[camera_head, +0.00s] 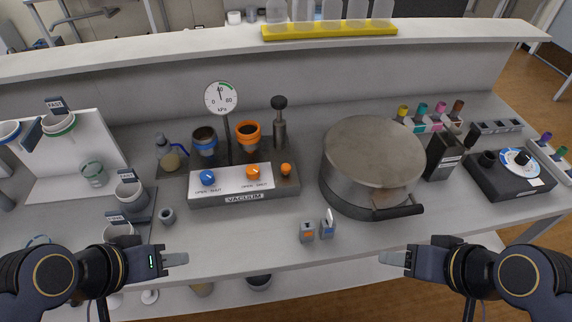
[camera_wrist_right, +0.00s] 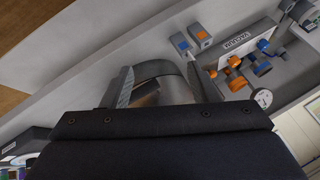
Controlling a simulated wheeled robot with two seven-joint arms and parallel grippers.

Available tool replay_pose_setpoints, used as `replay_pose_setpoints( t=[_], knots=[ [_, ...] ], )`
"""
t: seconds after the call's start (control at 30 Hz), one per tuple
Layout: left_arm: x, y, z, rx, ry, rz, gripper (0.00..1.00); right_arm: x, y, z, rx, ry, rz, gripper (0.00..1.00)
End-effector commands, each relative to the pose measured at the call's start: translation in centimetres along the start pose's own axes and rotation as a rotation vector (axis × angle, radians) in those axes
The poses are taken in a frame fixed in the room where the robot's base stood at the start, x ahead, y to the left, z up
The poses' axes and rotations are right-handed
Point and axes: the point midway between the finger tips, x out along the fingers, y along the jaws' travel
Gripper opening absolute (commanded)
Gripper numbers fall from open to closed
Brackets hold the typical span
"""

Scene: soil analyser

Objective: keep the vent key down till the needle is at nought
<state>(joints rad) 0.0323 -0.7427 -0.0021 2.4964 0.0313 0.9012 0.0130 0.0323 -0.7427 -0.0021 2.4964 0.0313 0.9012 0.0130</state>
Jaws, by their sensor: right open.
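The vacuum panel (camera_head: 245,187) stands on the bench with a blue knob (camera_head: 207,177), an orange knob (camera_head: 252,171) and an orange button (camera_head: 286,169). Its round gauge (camera_head: 221,97) stands behind; the needle points roughly upward, well off 0. Two small grey blocks sit at the bench front, one marked orange (camera_head: 307,232), one blue (camera_head: 327,229). I cannot tell which part is the vent key. My left gripper (camera_head: 186,258) hovers at the front edge; its jaw gap does not show. My right gripper (camera_head: 382,258) is open and empty, with its fingers apart in the wrist view (camera_wrist_right: 160,70).
A large lidded metal vessel (camera_head: 372,160) with a dark front handle (camera_head: 399,212) stands right of the panel. Cups on stands (camera_head: 130,195) fill the left. A dark device (camera_head: 510,175) with a dial lies right. The bench front between the grippers is mostly clear.

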Motion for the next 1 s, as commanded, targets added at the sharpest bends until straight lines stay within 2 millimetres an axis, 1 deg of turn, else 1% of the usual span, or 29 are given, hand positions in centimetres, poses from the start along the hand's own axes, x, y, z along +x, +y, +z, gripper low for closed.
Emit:
replay_pose_setpoints(
  t=[0.03,0.07,0.4,1.0],
  knots=[
    [0.0,0.0,0.0,0.0,0.0,0.0,0.36,0.0,0.0,0.0,0.0,0.0,0.0,0.49],
    [0.0,0.0,0.0,0.0,0.0,0.0,0.36,0.0,0.0,0.0,0.0,0.0,0.0,0.45],
    [0.0,0.0,0.0,0.0,0.0,0.0,0.36,0.0,0.0,0.0,0.0,0.0,0.0,0.01],
    [0.0,0.0,0.0,0.0,0.0,0.0,0.36,0.0,0.0,0.0,0.0,0.0,0.0,0.0]
  ],
)
